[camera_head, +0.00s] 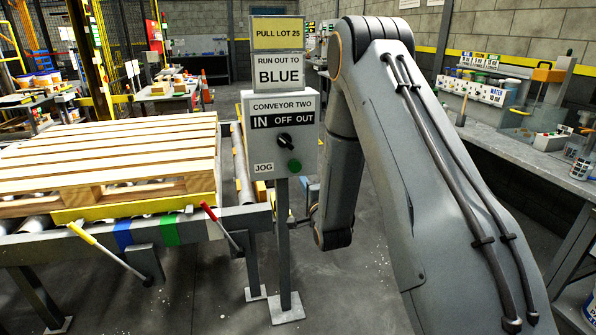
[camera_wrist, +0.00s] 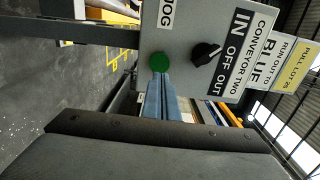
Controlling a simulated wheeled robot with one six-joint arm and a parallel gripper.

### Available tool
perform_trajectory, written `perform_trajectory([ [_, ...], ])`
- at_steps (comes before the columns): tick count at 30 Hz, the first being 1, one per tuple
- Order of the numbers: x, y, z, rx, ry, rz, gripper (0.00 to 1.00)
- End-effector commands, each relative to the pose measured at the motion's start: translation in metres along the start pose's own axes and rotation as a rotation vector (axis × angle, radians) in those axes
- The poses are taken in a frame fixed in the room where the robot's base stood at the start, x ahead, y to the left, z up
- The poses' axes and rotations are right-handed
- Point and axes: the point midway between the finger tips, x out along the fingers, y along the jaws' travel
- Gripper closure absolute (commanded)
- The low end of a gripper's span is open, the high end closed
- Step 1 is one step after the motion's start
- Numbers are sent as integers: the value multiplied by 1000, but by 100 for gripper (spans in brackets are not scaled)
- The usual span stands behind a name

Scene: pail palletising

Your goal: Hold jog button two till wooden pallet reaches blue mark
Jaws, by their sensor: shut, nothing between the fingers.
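The wooden pallet (camera_head: 110,165) lies on the roller conveyor at the left of the head view. The blue mark (camera_head: 123,235) is on the front rail, left of a green mark (camera_head: 169,231). The pallet's right end stands to the right of both. The grey control box (camera_head: 275,165) reads "CONVEYOR TWO" and has a black knob (camera_head: 284,140) that seems turned toward IN. The green jog button (camera_head: 294,166) also shows in the wrist view (camera_wrist: 158,61). My gripper (camera_wrist: 160,76) is shut and empty, its tips at the button's edge; contact cannot be told.
Signs above the box read "RUN OUT TO BLUE" (camera_head: 279,70) and "PULL LOT 25" (camera_head: 277,33). A yellow-handled lever (camera_head: 85,234) and a red-handled lever (camera_head: 210,213) stick out at the front rail. A workbench (camera_head: 520,150) stands at the right.

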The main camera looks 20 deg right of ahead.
Motion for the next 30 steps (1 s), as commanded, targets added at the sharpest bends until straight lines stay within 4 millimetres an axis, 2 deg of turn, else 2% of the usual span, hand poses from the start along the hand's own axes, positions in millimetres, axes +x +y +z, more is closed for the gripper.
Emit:
perform_trajectory([
  [6,43,-1,0,0,0,-1,100],
  [13,75,-1,0,0,0,-1,100],
  [19,86,0,0,0,0,0,100],
  [30,87,0,0,0,0,0,100],
])
